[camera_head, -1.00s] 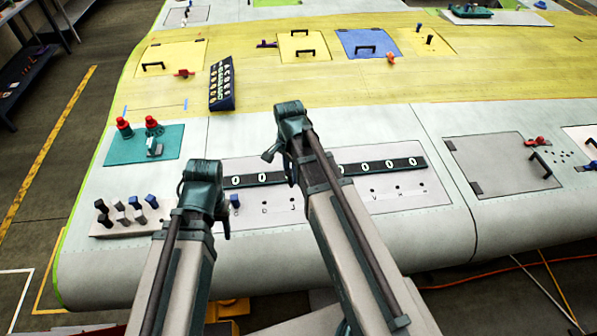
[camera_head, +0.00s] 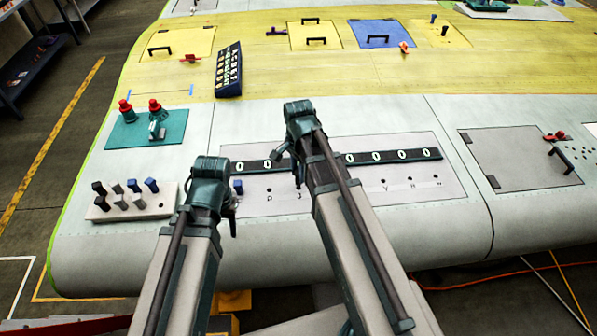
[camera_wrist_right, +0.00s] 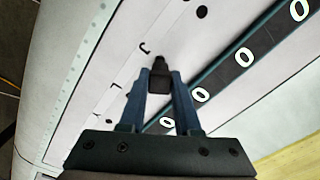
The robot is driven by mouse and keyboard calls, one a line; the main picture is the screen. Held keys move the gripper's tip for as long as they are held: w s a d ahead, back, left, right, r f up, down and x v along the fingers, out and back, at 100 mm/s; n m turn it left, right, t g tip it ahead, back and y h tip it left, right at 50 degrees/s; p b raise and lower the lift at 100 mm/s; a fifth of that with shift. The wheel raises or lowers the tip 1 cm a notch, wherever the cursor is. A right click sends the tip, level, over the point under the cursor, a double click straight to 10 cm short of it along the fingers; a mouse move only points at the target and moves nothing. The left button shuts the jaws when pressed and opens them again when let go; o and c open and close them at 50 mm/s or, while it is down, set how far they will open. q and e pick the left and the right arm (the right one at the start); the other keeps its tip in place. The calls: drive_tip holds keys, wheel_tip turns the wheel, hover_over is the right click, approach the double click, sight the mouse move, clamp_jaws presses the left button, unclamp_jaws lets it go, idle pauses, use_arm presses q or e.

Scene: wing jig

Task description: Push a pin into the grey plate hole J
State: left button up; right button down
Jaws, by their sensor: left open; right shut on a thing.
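The grey plate (camera_head: 410,197) is set in the front of the wing, with small holes and letters along it. My right gripper (camera_wrist_right: 160,92) is shut on a dark pin (camera_wrist_right: 160,72) and points down at the plate. In the right wrist view the pin's tip is beside the letter J (camera_wrist_right: 144,47) and covers the spot where its hole lies. I cannot tell whether the tip is in the hole. My left gripper (camera_head: 233,208) is open and empty near the plate's left end. A blue pin (camera_head: 238,187) stands in the plate beside it.
A pale block (camera_head: 162,207) with several black, grey and blue pins is at the left. A teal panel (camera_head: 175,135) with red-topped parts lies behind the block.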

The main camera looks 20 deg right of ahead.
use_arm(q)
drive_tip(key=shift+f, duration=0.15)
use_arm(e)
drive_tip(key=shift+f, duration=0.15)
use_arm(q)
drive_tip(key=shift+f+b, duration=1.25)
drive_tip(key=shift+b, duration=0.15)
use_arm(e)
drive_tip(key=shift+f, duration=1.25)
drive_tip(key=c, duration=0.5)
unclamp_jaws()
drive_tip(key=shift+c, duration=0.2)
use_arm(q)
drive_tip(key=shift+r, duration=0.1)
use_arm(e)
drive_tip(key=shift+r, duration=0.1)
use_arm(q)
wheel_tip(320, 180, up, 14)
drive_tip(key=p, duration=1.4)
use_arm(e)
wheel_tip(320, 180, up, 14)
use_arm(q)
drive_tip(key=shift+f, duration=0.2)
use_arm(e)
drive_tip(key=shift+f, duration=0.2)
